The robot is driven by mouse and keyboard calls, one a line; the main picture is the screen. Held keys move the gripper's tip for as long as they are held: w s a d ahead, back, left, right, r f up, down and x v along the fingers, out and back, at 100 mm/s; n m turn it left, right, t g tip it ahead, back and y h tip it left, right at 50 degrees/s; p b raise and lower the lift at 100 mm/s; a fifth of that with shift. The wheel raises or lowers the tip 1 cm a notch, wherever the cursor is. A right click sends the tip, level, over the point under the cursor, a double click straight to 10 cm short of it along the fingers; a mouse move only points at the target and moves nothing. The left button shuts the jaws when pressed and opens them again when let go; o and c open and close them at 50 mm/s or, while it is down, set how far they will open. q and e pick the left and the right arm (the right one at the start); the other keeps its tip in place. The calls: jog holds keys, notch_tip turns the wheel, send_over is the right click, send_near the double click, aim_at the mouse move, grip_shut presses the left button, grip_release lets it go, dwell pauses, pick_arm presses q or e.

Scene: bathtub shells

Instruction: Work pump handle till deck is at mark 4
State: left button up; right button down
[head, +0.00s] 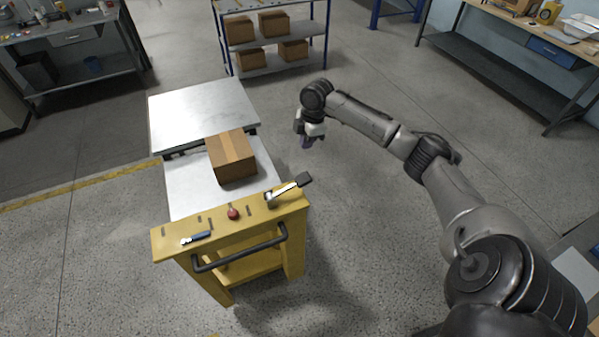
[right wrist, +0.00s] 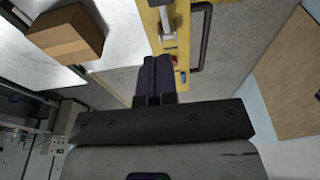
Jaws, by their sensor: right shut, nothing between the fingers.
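The yellow lift cart (head: 222,227) stands at centre left. The pump handle (head: 287,190), a metal lever with a black grip, sticks out at the right end of its top panel; its metal part also shows in the right wrist view (right wrist: 165,20). The pale metal deck (head: 184,187) lies behind the panel and carries a cardboard box (head: 232,158). Small dark marks show on the panel, but I cannot read them or the deck's level. My right gripper (head: 306,143) is shut and empty, beyond and above the handle, apart from it. My left gripper is out of view.
A red knob (head: 233,213) and a blue-handled tool (head: 197,238) are on the panel. A dark push bar (head: 240,256) crosses the cart's front. A second metal surface (head: 204,112) adjoins the deck's far side. Open floor lies right of the cart; a shelf with boxes (head: 270,63) stands behind.

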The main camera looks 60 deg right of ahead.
jog(key=shift+f, duration=0.1)
jog(key=p, duration=0.2)
send_over(302, 178)
notch_tip(302, 178, down, 12)
jog(key=shift+s+r, duration=0.1)
jog(key=shift+s, duration=0.05)
jog(key=shift+s+d+f, duration=0.1)
jog(key=shift+d+f, duration=0.15)
jog(key=shift+f, duration=0.65)
